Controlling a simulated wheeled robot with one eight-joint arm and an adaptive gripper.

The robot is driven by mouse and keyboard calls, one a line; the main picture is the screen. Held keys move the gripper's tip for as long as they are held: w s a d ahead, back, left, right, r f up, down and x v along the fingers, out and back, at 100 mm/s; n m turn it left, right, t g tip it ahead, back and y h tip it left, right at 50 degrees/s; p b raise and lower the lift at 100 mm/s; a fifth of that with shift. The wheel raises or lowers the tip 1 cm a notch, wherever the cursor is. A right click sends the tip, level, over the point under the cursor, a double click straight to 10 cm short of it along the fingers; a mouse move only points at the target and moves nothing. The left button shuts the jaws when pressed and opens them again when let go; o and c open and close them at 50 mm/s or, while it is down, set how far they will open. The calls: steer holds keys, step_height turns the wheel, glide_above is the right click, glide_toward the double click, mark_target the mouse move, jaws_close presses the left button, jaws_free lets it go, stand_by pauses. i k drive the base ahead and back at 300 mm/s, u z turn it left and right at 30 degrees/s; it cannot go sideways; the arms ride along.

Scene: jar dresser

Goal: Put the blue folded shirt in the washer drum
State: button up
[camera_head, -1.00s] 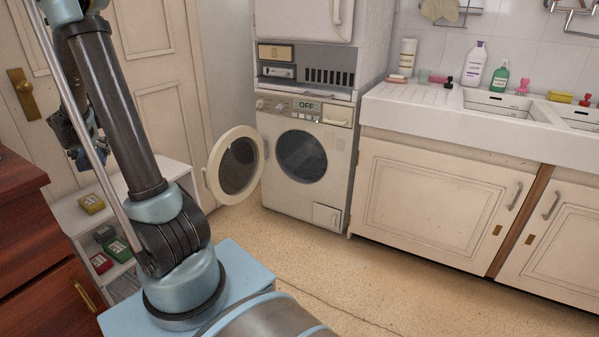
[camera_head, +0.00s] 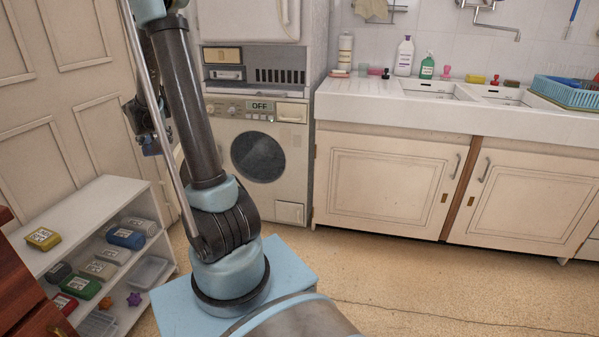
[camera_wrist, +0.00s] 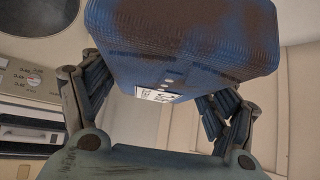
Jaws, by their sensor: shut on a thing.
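The blue folded shirt (camera_wrist: 185,45), with dark brownish patches and a white label, fills the upper middle of the wrist view. My gripper (camera_wrist: 160,98) is shut on it, with a finger on each side. In the head view my gripper (camera_head: 150,145) is small, partly hidden by my arm, left of the washer. The washer (camera_head: 293,165) stands at the back, its display reading OFF. Its dark round opening (camera_head: 258,157) faces the room. Its open door is mostly hidden behind my arm. The washer's control panel (camera_wrist: 35,80) shows at the left of the wrist view.
A white shelf unit (camera_head: 85,217) at left holds several labelled bundles, including yellow (camera_head: 43,238), green (camera_head: 81,288) and another blue one (camera_head: 125,238). A sink counter (camera_head: 370,101) with bottles runs right of the washer. Brown drawers (camera_head: 20,290) stand front left. The floor before the counter is clear.

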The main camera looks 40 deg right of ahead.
mark_target(268, 171)
steer(key=z, duration=2.45)
steer(key=k, duration=0.25)
steer(key=u, duration=1.5)
steer(key=i, duration=0.5)
steer(key=u, duration=0.05)
